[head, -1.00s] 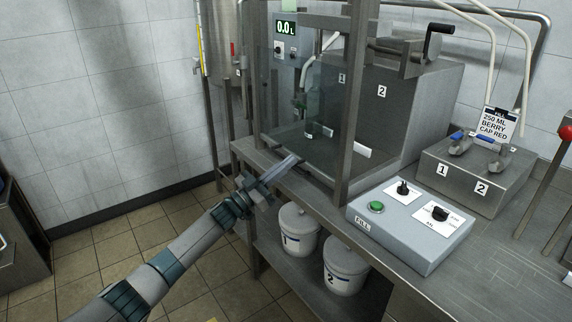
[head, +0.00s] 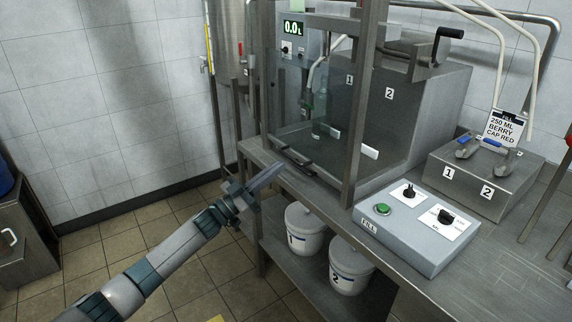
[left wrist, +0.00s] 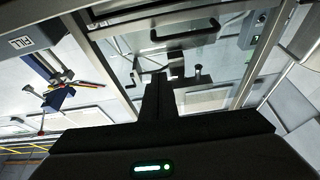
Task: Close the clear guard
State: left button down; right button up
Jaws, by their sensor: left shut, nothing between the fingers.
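The clear guard (head: 318,95) is a tinted see-through panel in a metal frame at the front of the filling station. It hangs down, its lower edge close to the bench top, with a dark handle (head: 297,160) along that edge. My left gripper (head: 277,170) is shut and empty, in front of and left of the handle with a small gap; it does not appear to touch it. In the left wrist view, dark gripper parts (left wrist: 160,95) stand before the guard's frame. My right gripper is not in view.
A grey control box (head: 415,232) with a green button sits on the bench, right of the frame post (head: 366,100). A steel block (head: 480,180) with a sign stands behind it. Two white buckets (head: 350,265) stand on the lower shelf.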

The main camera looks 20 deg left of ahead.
pick_arm(q)
jog(key=shift+v, duration=1.25)
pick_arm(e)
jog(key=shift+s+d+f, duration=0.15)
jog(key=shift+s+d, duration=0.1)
pick_arm(q)
jog(key=s+d+f+n+g+y, duration=0.1)
jog(key=s+f+n+y, duration=0.2)
jog(key=f, duration=0.9)
jog(key=s+f+n+g+y, duration=0.1)
jog(key=s+f+y, duration=0.35)
jog(key=f, duration=0.85)
jog(key=s+d+f+n+g+y, duration=0.1)
jog(key=s+f+n+y, duration=0.3)
jog(key=f, duration=0.8)
jog(key=s+d+f+g, duration=0.2)
jog(key=s+f, duration=0.6)
jog(key=s, duration=0.4)
jog(key=s+d+f+m+g+y+p, duration=0.1)
jog(key=s+f+g, duration=0.3)
jog(key=s+f, duration=0.4)
jog(key=s+d+f+m+g, duration=0.1)
jog(key=s+d+f+g, duration=0.2)
jog(key=s+f, duration=0.6)
jog(key=s, duration=0.8)
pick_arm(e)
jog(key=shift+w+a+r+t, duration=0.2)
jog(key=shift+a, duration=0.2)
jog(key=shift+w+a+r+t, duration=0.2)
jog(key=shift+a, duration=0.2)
